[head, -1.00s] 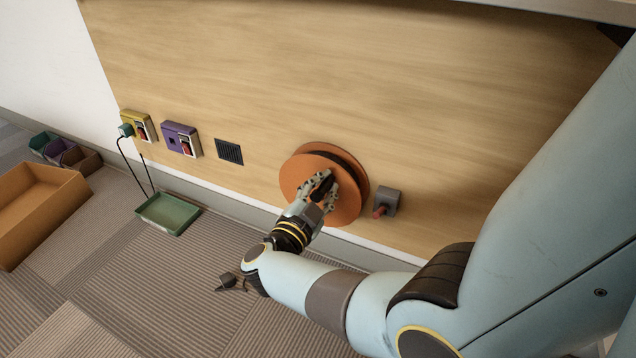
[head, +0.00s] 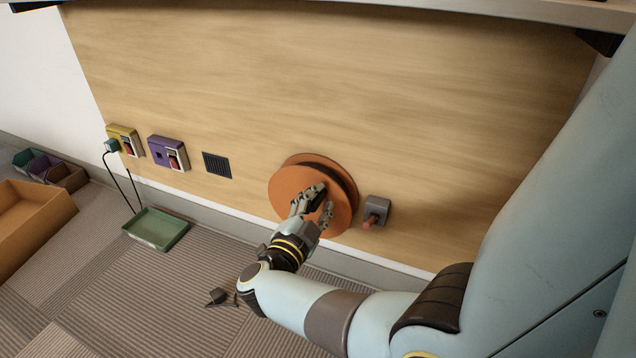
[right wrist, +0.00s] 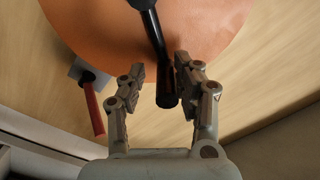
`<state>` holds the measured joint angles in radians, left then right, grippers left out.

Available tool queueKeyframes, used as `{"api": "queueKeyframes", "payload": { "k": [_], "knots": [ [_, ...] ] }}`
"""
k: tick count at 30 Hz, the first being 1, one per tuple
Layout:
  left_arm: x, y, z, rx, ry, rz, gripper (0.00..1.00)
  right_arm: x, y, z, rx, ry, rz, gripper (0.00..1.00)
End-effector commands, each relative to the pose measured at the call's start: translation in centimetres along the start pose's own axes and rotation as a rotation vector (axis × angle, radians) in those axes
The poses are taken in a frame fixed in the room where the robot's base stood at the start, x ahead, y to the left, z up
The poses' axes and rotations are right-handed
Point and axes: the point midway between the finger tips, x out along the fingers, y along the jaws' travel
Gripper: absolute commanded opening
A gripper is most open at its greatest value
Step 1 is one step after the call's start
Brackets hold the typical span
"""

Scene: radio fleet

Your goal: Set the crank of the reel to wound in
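The reel (head: 290,192) is an orange disc on the lower part of the wooden panel; it fills the top of the right wrist view (right wrist: 215,25). Its crank is a black arm with a black handle (right wrist: 156,50), slanting down from the upper middle of that view. My right gripper (head: 318,197) is in front of the reel and hides most of the crank in the head view. In the right wrist view its fingers (right wrist: 160,75) are apart, one each side of the handle. The handle is close to the right finger, with a clear gap to the left one. My left gripper is not in view.
A grey box with a red lever (head: 375,212) is just right of the reel. Left are a vent (head: 217,165), a purple box (head: 167,153) and a yellow box (head: 124,140). A green tray (head: 157,229) and small dark object (head: 218,296) lie on the floor.

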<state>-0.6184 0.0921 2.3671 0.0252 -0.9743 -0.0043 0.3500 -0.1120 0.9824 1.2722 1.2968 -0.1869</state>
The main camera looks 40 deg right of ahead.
Motion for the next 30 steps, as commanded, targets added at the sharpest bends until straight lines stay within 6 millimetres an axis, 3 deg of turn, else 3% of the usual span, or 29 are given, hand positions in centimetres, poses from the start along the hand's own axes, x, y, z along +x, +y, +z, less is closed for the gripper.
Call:
{"api": "queueKeyframes", "payload": {
  "k": [15,30],
  "knots": [
    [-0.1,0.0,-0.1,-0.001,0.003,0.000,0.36,-0.1,-0.7,-0.5,0.003,0.002,-0.002,0.42],
    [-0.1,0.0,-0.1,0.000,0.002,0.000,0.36,-0.2,-6.5,-6.0,0.004,0.002,-0.002,0.42]
  ]
}}
